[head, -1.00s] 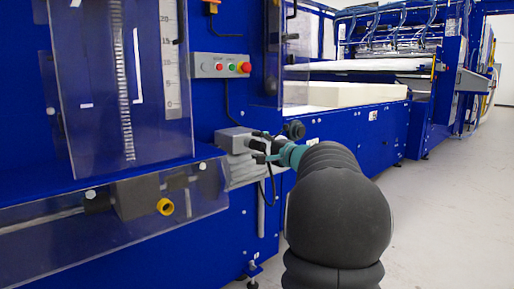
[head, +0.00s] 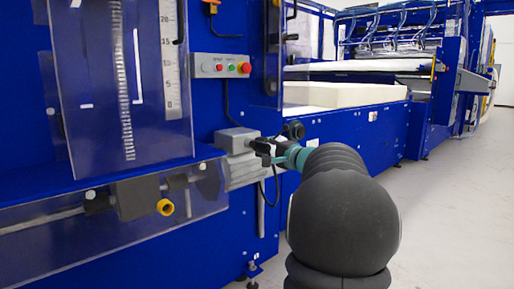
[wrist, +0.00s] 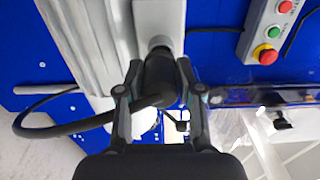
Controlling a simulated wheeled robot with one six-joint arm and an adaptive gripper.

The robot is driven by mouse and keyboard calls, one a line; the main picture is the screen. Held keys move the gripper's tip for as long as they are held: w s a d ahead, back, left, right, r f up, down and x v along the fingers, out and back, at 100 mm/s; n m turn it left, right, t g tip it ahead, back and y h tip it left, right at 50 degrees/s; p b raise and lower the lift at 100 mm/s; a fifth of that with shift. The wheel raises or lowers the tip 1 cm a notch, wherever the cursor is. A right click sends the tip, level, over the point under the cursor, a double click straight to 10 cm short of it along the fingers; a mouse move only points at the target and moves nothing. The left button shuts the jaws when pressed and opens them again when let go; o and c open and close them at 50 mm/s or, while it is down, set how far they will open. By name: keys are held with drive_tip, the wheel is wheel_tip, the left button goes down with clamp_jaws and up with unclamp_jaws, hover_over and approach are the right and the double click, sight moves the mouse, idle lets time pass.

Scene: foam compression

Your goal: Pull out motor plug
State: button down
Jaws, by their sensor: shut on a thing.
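The black motor plug (wrist: 160,72) with its thick black cable (wrist: 95,122) is between the two fingers of my gripper (wrist: 160,82) in the wrist view. The fingers are shut on it from both sides. The plug's far end meets a round grey fitting (wrist: 160,40) on the grey motor housing (wrist: 160,15); I cannot tell how deep it sits. In the head view my gripper (head: 264,150) is right beside the grey motor box (head: 236,140). The plug is mostly hidden there by the fingers, and its cable (head: 275,185) hangs below.
A control box (head: 220,66) with coloured buttons is on the blue machine above the motor. It also shows at the upper right of the wrist view (wrist: 265,30). A clear guard (head: 110,220) is at left. The floor (head: 450,220) at right is clear.

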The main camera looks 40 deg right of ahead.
sight(268, 149)
drive_tip(key=shift+s+d, duration=0.15)
drive_tip(key=shift+s, duration=1.85)
